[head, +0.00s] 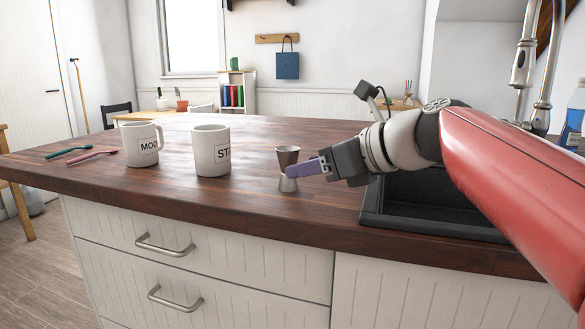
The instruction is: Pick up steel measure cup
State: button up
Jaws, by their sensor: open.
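The steel measure cup (287,157) is a small double-ended, hourglass-shaped metal jigger standing upright on the dark wooden counter. My gripper (300,169) reaches in from the right at the height of the cup's narrow waist. Its purple fingers overlap the cup in the head view and hide part of its middle. The jaws are open. I cannot tell from this view whether the fingers straddle the cup or only stand in front of it, or whether they touch it.
A black sink (425,205) lies right of the cup. Counter behind is clear.

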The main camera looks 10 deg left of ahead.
jog(key=x, duration=0.7)
jog(key=shift+s+a, duration=0.2)
jog(key=shift+r, duration=0.1)
jog(key=shift+c, duration=0.5)
jog(key=c, duration=0.9)
